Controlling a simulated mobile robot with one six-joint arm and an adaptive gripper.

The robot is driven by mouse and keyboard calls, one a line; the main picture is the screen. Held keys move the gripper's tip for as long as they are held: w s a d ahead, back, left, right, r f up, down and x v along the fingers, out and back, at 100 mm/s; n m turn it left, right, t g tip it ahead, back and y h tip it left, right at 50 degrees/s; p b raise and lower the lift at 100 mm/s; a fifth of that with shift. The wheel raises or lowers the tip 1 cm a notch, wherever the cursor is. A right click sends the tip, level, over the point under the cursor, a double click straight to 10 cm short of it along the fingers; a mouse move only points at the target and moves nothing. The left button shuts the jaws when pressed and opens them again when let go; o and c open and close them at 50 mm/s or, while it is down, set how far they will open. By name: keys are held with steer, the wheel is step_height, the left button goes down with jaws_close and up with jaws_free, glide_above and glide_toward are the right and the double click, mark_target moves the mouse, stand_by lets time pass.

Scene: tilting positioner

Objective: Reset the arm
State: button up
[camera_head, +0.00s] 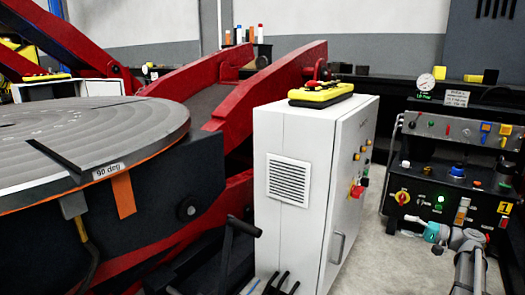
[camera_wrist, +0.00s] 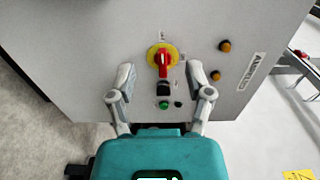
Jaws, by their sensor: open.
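My gripper (camera_head: 425,233) shows at the lower right of the head view, a teal body with pale grey fingers, in front of the black control unit and to the right of the white cabinet. In the wrist view my gripper (camera_wrist: 160,75) has its fingers spread apart with nothing held between them. Beyond the fingers is a light panel with a red rotary switch (camera_wrist: 163,60) on a yellow plate. A green button (camera_wrist: 164,104) and a black one sit below the switch. The distance from fingertips to panel is hard to tell.
The white cabinet (camera_head: 290,140) carries a yellow pendant (camera_head: 320,94) on top and a red switch (camera_head: 357,191) on its front. The black control unit (camera_head: 425,180) stands at right. A tilting round table (camera_head: 90,130) with red arms fills the left. Grey floor shows between cabinet and unit.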

steer(key=s+a+f+n+g+h+p, duration=0.1)
steer(key=s+a+f+g+h+p, duration=0.15)
steer(key=a, duration=0.85)
steer(key=s+a+f+n+g+h+p, duration=0.2)
steer(key=a+f+g+h, duration=0.15)
steer(key=a, duration=0.65)
steer(key=s+a+f+n+g+h+p, duration=0.3)
steer(key=s+a+n+g+h+p, duration=0.15)
steer(key=s+a+h, duration=0.75)
step_height(320, 180, up, 38)
steer(key=s+d+y+p, duration=0.1)
steer(key=y+p, duration=0.2)
steer(key=p, duration=3.6)
steer(key=shift+s+d+r+m, duration=0.25)
steer(key=shift+s+d+m, duration=0.05)
steer(key=shift+s+m, duration=0.15)
steer(key=shift+t, duration=0.25)
steer(key=shift+c, duration=0.6)
